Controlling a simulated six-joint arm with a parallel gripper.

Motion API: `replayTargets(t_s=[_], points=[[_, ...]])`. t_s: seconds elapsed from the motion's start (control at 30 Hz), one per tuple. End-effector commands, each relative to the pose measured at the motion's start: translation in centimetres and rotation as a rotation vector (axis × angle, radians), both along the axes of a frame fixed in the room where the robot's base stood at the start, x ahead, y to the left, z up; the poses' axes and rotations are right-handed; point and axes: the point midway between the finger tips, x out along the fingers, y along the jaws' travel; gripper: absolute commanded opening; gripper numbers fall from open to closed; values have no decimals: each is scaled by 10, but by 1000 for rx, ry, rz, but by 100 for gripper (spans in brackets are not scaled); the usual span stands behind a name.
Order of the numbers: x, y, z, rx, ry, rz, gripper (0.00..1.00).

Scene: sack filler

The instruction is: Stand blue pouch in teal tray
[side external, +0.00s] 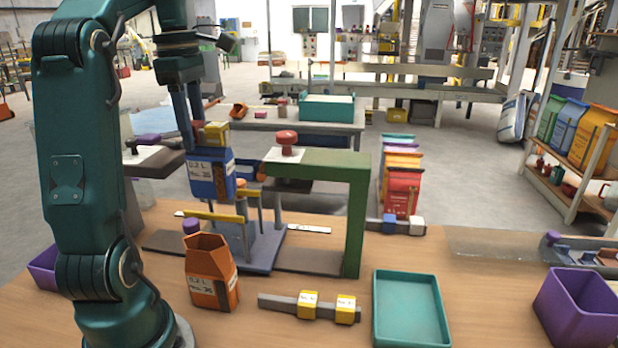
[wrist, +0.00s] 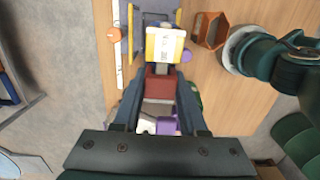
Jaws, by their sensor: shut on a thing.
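The blue pouch (side external: 208,180), with a white label, hangs upright below my gripper (side external: 205,145), at the filler stand. I cannot tell whether the pouch bottom touches the stand (side external: 245,245). The teal tray (side external: 410,341) lies empty on the bench at the front right, well away from my gripper.
An open orange pouch (side external: 210,272) stands in front of the filler. A bar with two yellow clips (side external: 308,305) lies left of the tray. A green arch (side external: 355,215) rises between filler and tray side. A purple bin (side external: 580,310) stands at the right.

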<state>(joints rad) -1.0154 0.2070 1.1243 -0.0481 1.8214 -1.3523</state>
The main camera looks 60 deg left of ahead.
Motion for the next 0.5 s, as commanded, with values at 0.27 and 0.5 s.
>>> replayTargets(t_s=[0.27, 0.5], points=[[-23, -23, 0, 2, -1, 2, 0], [-42, -43, 0, 2, -1, 2, 0]])
